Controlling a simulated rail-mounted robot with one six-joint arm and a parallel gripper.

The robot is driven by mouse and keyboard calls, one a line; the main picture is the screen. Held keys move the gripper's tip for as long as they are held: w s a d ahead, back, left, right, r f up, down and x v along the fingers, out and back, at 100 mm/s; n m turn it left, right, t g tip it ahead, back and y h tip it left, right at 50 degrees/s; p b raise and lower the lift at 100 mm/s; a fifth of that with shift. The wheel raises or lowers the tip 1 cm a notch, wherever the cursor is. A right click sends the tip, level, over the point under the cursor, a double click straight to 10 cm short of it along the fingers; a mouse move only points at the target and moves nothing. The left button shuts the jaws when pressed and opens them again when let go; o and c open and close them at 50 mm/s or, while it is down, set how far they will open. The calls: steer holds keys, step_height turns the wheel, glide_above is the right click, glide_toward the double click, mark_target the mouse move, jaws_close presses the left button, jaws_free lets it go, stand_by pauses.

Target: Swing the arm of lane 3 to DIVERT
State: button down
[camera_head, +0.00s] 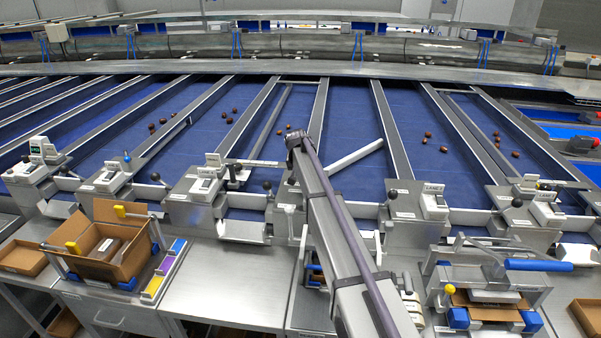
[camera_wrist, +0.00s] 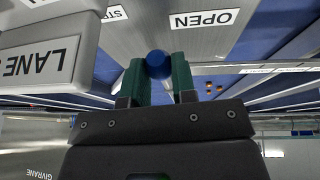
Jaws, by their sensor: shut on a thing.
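In the wrist view, a round blue knob (camera_wrist: 158,65) sits between the two green fingers of my gripper (camera_wrist: 158,80), which is shut on it. A grey plate below the knob carries an OPEN label (camera_wrist: 203,20) and a partly cut-off label starting with ST (camera_wrist: 115,13). A lane box (camera_wrist: 45,60) at left reads LANE; its number is out of frame. In the head view my arm hides my gripper and the held knob. A pale diverter arm (camera_head: 354,157) lies slantwise across the belt just right of my arm. I cannot tell which lane number that belt has.
Blue belts with scattered dates (camera_head: 515,154) run away behind the lane boxes. A neighbouring box (camera_head: 432,200) has a black knob (camera_head: 393,194). A carton (camera_head: 105,238) stands at front left, and a press with a blue handle (camera_head: 538,265) at front right. The steel bench (camera_head: 225,290) between is clear.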

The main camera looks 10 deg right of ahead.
steer(key=c, duration=0.9)
jaws_free()
steer(key=shift+c, duration=0.2)
steer(key=shift+r, duration=0.1)
steer(key=p+v, duration=1)
steer(key=shift+s+r, duration=0.2)
steer(key=shift+r, duration=0.1)
steer(key=shift+a, duration=0.1)
